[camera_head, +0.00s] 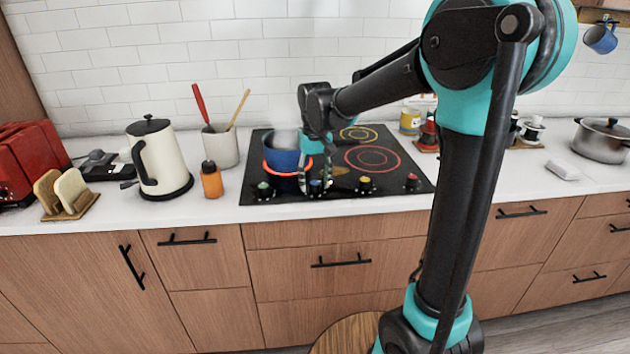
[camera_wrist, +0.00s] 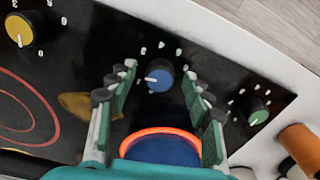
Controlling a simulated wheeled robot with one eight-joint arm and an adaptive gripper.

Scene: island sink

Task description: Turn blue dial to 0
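The blue dial (camera_wrist: 158,78) is on the black cooktop (camera_head: 250,195), near its front edge. Its white pointer mark faces left in the wrist view, and small white digits around it are too blurred to read. My gripper (camera_wrist: 160,70) is open, with one finger on each side of the dial; I cannot tell whether either finger touches it. In the head view my gripper (camera_head: 322,172) is low over the front of the cooktop and largely covers the blue dial. A blue pot (camera_head: 285,157) stands on the glowing orange burner (camera_head: 268,171) just behind.
A green dial (camera_head: 263,189) is left of the blue one; a yellow dial (camera_head: 365,184) and a red dial (camera_head: 411,181) are to the right. An orange bottle (camera_head: 211,181), a white kettle (camera_head: 158,160) and a utensil crock (camera_head: 220,147) stand left of the cooktop.

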